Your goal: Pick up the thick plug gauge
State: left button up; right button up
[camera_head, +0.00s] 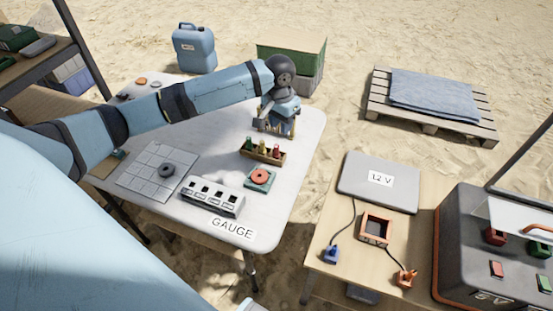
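A small wooden rack (270,157) stands on the white table and holds small upright pieces: a green one (248,144), a yellow one (262,147) and a red one (276,151). They look like plug gauges, but they are too small to tell which is the thick one. My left gripper (275,132) points down just behind the rack, apart from the pieces. Its fingertips appear spread, with nothing visible between them. My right gripper is out of view.
On the table are a slotted grey block (212,196), a tiled plate with a dark ring (166,170), a green pad with an orange disc (260,177) and a "GAUGE" label (232,228). A second table (330,225) with electrical parts stands right, across a gap.

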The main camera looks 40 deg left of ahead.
aim_at(276, 146)
pick_arm(q)
jog(key=f, duration=0.2)
jog(key=a+f, duration=0.1)
jog(key=f, duration=0.2)
jog(key=f+b, duration=0.1)
jog(key=f, duration=0.1)
jog(key=shift+w+a+f, duration=0.15)
jog(key=shift+a+f, duration=0.1)
jog(key=shift+f, duration=0.05)
jog(key=f, duration=0.5)
jog(key=shift+a+b, duration=0.2)
jog(key=shift+b, duration=0.15)
grip_shut()
